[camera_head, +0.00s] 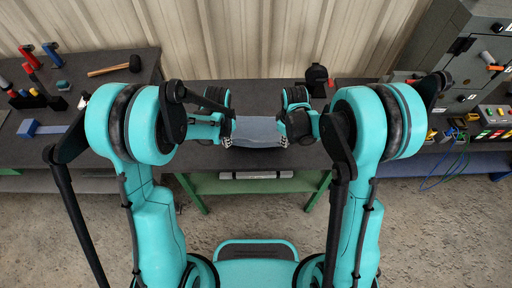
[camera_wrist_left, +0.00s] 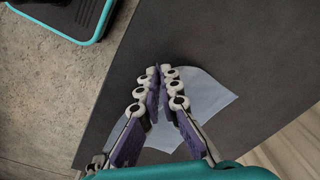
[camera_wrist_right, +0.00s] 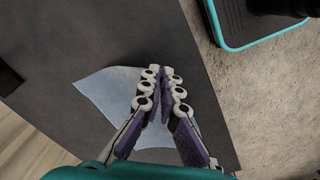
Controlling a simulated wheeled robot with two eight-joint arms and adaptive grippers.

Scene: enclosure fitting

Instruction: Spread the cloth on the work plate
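The grey-blue cloth (camera_head: 257,130) spans the gap between my two grippers over the dark worktop, near its front edge. It also shows in the left wrist view (camera_wrist_left: 212,96) and the right wrist view (camera_wrist_right: 100,92). My left gripper (camera_head: 228,141) is at the cloth's left side, its fingers (camera_wrist_left: 155,78) closed together on the cloth. My right gripper (camera_head: 286,141) is at the right side, its fingers (camera_wrist_right: 161,80) likewise closed on the cloth. The fingers hide the gripped edges. I cannot tell a separate work plate from the dark worktop (camera_head: 265,91).
A small black object (camera_head: 316,75) stands behind my right gripper. A corrugated wall closes the back.

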